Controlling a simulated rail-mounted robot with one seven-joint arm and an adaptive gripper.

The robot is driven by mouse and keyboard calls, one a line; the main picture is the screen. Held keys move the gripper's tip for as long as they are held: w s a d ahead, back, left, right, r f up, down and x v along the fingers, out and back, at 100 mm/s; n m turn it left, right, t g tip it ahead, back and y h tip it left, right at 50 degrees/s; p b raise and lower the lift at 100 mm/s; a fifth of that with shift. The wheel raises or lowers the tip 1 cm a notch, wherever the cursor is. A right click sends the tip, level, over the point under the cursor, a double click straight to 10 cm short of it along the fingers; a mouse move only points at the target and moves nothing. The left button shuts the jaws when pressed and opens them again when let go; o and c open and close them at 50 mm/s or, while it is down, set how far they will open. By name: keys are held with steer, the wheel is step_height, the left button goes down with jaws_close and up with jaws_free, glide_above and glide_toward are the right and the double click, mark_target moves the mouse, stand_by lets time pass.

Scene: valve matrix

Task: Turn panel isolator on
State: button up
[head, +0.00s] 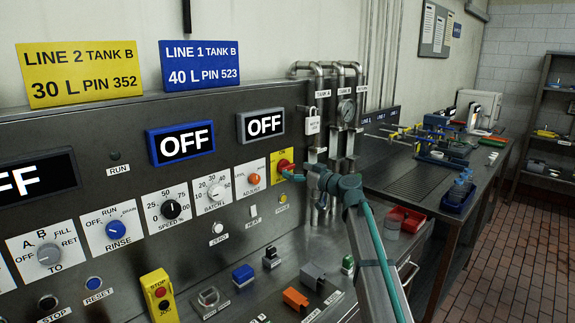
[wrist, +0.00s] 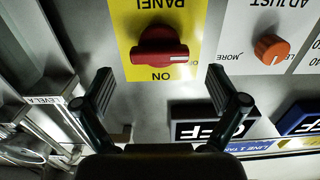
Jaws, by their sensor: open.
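The panel isolator is a red rotary knob (head: 285,166) on a yellow plate (head: 277,157), on the sloping steel panel. In the wrist view the scene is upside down. There the red knob (wrist: 158,50) shows on its yellow plate (wrist: 130,22), with "ON" and "PANEL" lettering. The knob's bar lies crosswise, its white mark at the right end, not at "ON". My gripper (wrist: 160,75) is open and empty, one finger on each side of the plate, with the knob between and ahead of the tips. In the head view my gripper (head: 292,174) partly covers the knob.
An orange adjust knob (head: 253,179) sits beside the isolator; it also shows in the wrist view (wrist: 271,49). Steel pipes (head: 341,110) with a padlock tag (head: 312,122) stand close to the right. Displays (head: 180,142) read OFF. Small blocks (head: 296,299) lie on the ledge below.

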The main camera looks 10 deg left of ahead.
mark_target(289, 168)
steer(key=shift+p+x, duration=0.5)
steer(key=shift+x, duration=1.8)
steer(key=c, duration=1.2)
steer(key=shift+o, duration=0.2)
